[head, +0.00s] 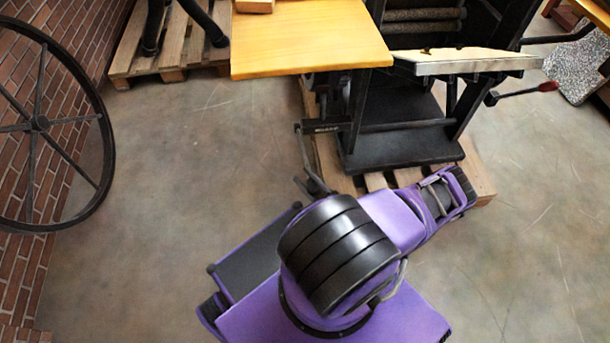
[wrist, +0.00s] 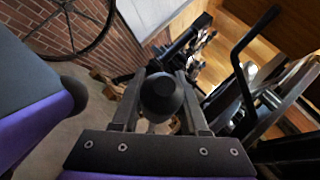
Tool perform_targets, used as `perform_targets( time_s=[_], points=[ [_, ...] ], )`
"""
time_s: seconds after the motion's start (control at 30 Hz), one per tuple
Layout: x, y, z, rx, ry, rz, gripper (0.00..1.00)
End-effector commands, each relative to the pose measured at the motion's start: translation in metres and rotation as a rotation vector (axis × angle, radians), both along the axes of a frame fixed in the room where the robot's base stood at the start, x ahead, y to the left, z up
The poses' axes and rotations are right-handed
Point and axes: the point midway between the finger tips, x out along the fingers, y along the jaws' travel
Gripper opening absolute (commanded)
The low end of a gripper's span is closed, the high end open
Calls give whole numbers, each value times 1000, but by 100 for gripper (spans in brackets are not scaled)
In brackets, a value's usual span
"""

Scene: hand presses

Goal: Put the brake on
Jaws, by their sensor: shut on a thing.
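My gripper (wrist: 158,86) shows in the wrist view, its two dark fingers on either side of a round black knob (wrist: 161,98). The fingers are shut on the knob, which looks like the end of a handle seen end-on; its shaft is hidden. No label marks which part is the brake.
A wooden board (head: 310,40) juts from the press above the lever. A pallet (head: 480,180) lies under the press. A red-handled bar (head: 548,87) sticks out on the right. A large spoked wheel (head: 40,122) stands by the brick wall. Floor at left is clear.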

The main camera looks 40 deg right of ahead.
Motion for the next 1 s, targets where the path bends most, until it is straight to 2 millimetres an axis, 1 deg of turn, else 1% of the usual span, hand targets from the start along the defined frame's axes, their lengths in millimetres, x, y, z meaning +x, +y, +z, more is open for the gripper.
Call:
perform_targets(
  time_s=[0.07, 0.1, 0.27, 0.53, 0.67, 0.77, 0.8, 0.87, 1.0],
  points=[
    [-2, 0, 1, -1, -2, 0, 0],
    [-2, 0, 1, 0, -2, 1, 45],
    [-2, 0, 1, 1, -1, 2, 74],
    [-2, 0, 1, 2, -2, 1, 74],
    [-10, -1, -3, 1, 0, 0, 74],
    [-25, -4, -8, -1, 1, -1, 74],
    [-34, -5, -12, 0, 2, -2, 74],
    [-48, -8, -10, -2, 1, -2, 74],
    [-84, -12, -10, -3, 2, -5, 74]
  ],
)
